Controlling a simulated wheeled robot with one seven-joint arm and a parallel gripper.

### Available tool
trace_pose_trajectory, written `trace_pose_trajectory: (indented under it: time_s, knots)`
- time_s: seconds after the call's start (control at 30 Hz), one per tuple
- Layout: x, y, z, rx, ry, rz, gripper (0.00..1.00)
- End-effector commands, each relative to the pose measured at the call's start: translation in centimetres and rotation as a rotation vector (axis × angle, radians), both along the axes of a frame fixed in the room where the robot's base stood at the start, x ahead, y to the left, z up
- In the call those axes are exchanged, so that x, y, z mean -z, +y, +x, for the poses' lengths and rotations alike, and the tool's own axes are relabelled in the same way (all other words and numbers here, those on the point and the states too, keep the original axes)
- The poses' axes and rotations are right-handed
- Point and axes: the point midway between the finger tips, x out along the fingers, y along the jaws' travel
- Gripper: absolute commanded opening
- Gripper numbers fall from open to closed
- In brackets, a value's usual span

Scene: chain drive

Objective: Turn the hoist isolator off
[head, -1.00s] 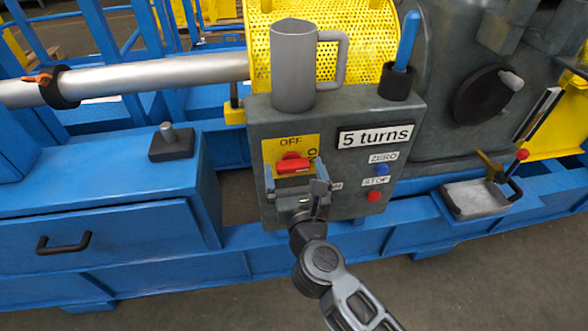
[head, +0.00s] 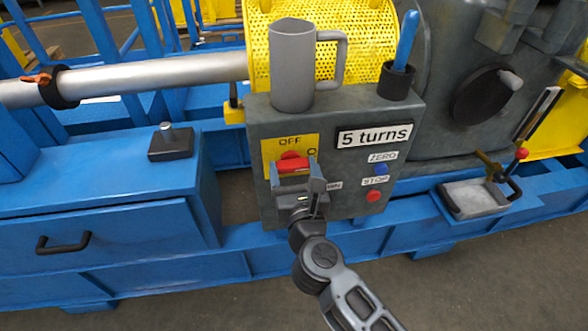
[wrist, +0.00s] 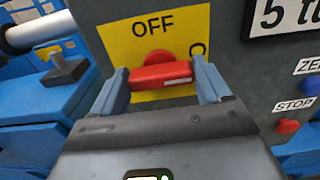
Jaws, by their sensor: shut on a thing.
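The hoist isolator is a red handle (head: 293,164) on a yellow plate (head: 273,146) marked OFF at the top, on the front of a grey control box (head: 345,112). In the wrist view the red handle (wrist: 160,76) lies level across the plate, with a red hub above its middle. My gripper (head: 298,178) is in front of the handle, with a finger at each end of it. In the wrist view my gripper (wrist: 163,82) is shut on the handle lengthwise. The lower part of the plate is hidden behind my gripper.
A "5 turns" sign (head: 374,136), a blue ZERO button (head: 381,169) and a red STOP button (head: 374,196) are right of the handle. A grey jug (head: 292,65) and a black cup with a blue tool (head: 397,82) stand on the box.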

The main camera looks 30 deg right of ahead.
Motion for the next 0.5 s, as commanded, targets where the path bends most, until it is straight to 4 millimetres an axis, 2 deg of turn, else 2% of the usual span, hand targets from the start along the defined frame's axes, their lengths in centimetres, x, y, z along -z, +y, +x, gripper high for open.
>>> trace_pose_trajectory:
  time_s: [0.27,0.5]
  knots:
    - [-0.31,-0.06,0.13,0.001,0.017,-0.056,0.46]
    - [-0.53,0.00,0.19,0.001,0.066,-0.208,0.46]
